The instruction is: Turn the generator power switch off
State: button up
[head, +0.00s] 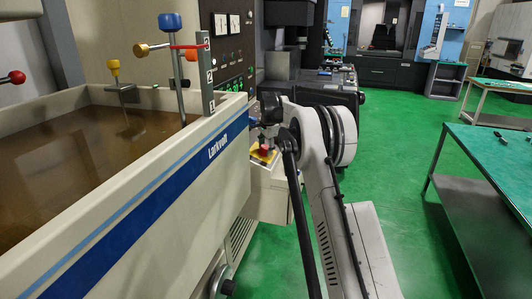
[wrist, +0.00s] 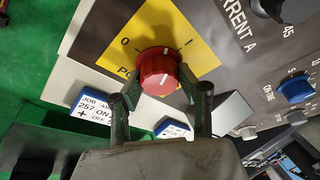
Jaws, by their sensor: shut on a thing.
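The generator power switch is a red round knob (wrist: 160,72) on a yellow plate (wrist: 196,50) in the wrist view. A "0" is printed on the plate at upper left of the knob, with another mark at upper right. In the head view the red knob (head: 264,149) and yellow plate (head: 268,158) show just below my gripper (head: 262,136), partly hidden by my arm.
A blue knob (wrist: 296,88) and a dark current dial lie right of the switch. The tank (head: 120,200) with brown liquid fills the left of the head view. A green-topped table (head: 490,165) stands right; green floor is clear between.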

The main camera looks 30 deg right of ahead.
jog(key=n+t+b, duration=0.1)
jog(key=n, duration=0.2)
jog(key=n+b, duration=0.2)
jog(key=n, duration=0.1)
jog(key=shift+f+t+y, duration=0.15)
jog(key=shift+t+y, duration=0.25)
jog(key=n, duration=0.3)
jog(key=n+t+y+b, duration=0.1)
jog(key=n, duration=0.2)
jog(key=shift+y+b, duration=0.3)
jog(key=shift+a+n, duration=0.1)
jog(key=shift+n, duration=0.2)
jog(key=o, duration=1.1)
jog(key=shift+o, duration=0.2)
jog(key=v, duration=1.2)
